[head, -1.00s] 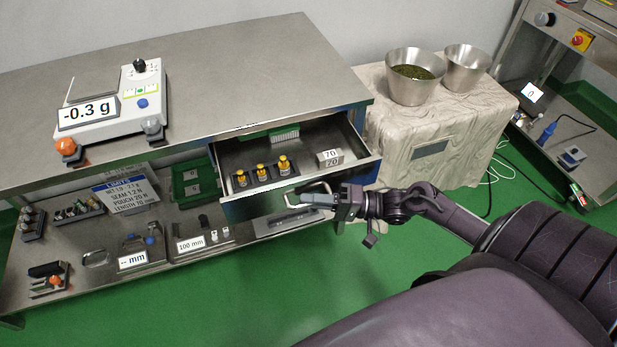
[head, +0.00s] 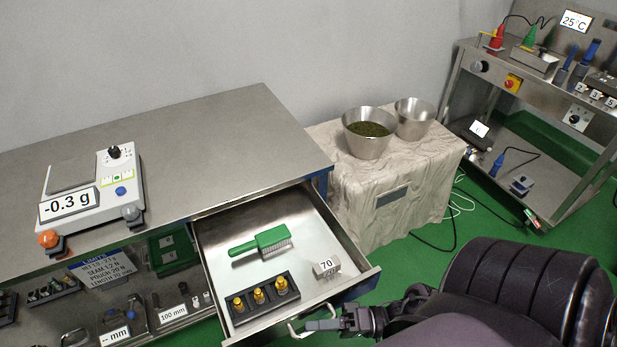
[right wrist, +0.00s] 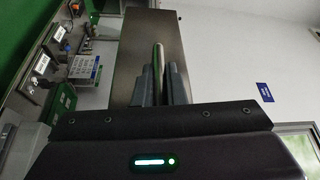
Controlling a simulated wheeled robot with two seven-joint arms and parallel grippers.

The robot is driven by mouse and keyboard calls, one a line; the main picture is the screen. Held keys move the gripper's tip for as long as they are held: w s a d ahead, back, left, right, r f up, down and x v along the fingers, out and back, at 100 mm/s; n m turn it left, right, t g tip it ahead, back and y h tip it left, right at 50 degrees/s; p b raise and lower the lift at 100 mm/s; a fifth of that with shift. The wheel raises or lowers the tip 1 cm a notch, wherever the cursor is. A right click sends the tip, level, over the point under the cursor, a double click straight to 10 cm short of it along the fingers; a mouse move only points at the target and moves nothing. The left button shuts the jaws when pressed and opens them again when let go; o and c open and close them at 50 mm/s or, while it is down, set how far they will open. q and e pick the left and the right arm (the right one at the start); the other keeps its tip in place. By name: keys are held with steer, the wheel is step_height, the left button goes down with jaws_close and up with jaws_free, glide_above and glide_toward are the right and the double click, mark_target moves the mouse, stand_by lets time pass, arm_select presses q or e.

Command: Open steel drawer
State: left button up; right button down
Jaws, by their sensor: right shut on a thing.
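The steel drawer (head: 220,262) stands well out from under the steel bench in the head view. Inside lie a green brush (head: 262,243), a black holder with brass weights (head: 259,296) and a block marked 70 (head: 326,268). The drawer's bar handle (head: 296,330) is at its front. My right gripper (head: 318,325) is shut on this handle. In the right wrist view, the two fingers (right wrist: 160,85) close on the bar, and the drawer itself is not clearly seen. My left gripper is not in view.
A scale (head: 92,190) reading -0.3 g stands on the bench top (head: 225,150). A steel rack (head: 470,95) is at far right. Green floor lies between.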

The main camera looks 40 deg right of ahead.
steer(key=shift+s+a, duration=0.2)
steer(key=shift+s, duration=0.55)
steer(key=c, duration=1.5)
jaws_free()
steer(key=b+v, duration=0.1)
steer(key=v, duration=0.6)
steer(key=shift+s+d, duration=0.2)
steer(key=shift+d, duration=0.15)
